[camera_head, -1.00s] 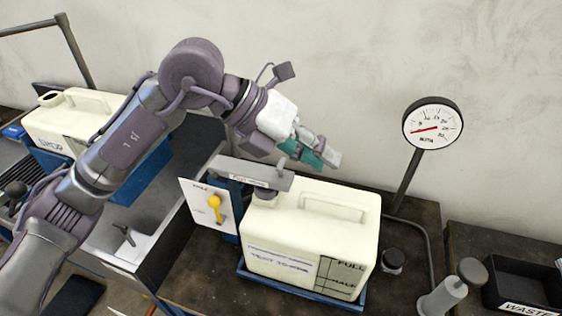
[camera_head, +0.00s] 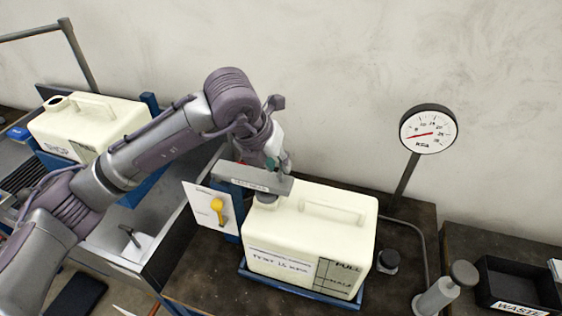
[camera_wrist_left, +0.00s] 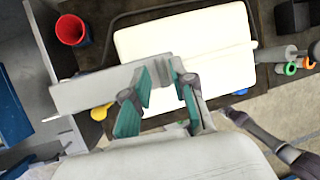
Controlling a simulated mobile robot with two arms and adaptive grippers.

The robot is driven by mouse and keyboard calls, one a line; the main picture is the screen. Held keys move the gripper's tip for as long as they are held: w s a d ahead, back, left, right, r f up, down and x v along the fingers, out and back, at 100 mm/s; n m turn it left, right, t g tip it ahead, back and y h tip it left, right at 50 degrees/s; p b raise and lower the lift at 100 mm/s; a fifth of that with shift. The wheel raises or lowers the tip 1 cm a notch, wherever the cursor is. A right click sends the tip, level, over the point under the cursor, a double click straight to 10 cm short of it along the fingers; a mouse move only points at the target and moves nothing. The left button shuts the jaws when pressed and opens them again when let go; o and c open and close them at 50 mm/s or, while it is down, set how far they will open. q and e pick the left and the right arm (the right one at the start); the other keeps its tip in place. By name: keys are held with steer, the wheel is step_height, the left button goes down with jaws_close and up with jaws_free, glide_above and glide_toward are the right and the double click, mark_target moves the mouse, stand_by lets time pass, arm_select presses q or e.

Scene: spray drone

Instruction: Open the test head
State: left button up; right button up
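The test head is a grey labelled bar (camera_head: 252,180) on a blue post, lying over the mouth of a cream tank (camera_head: 300,240). A yellow lever (camera_head: 217,206) sits on a white panel beside the post. My left gripper (camera_head: 272,163) is just behind the bar's right part, pointing down, and is partly hidden. In the left wrist view the bar (camera_wrist_left: 90,90) reaches to the teal fingers of my gripper (camera_wrist_left: 166,82). The fingers stand apart near the bar's end; contact is unclear.
A dial gauge (camera_head: 428,130) stands on a pole right of the tank. A second cream tank (camera_head: 75,125) is at the left. A black waste tray (camera_head: 520,285) and a grey hand pump (camera_head: 445,290) are at the right. A red cup (camera_wrist_left: 71,30) shows in the left wrist view.

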arm_select(q)
steer(key=shift+p+x, duration=0.3)
steer(key=shift+x, duration=1.3)
jaws_close()
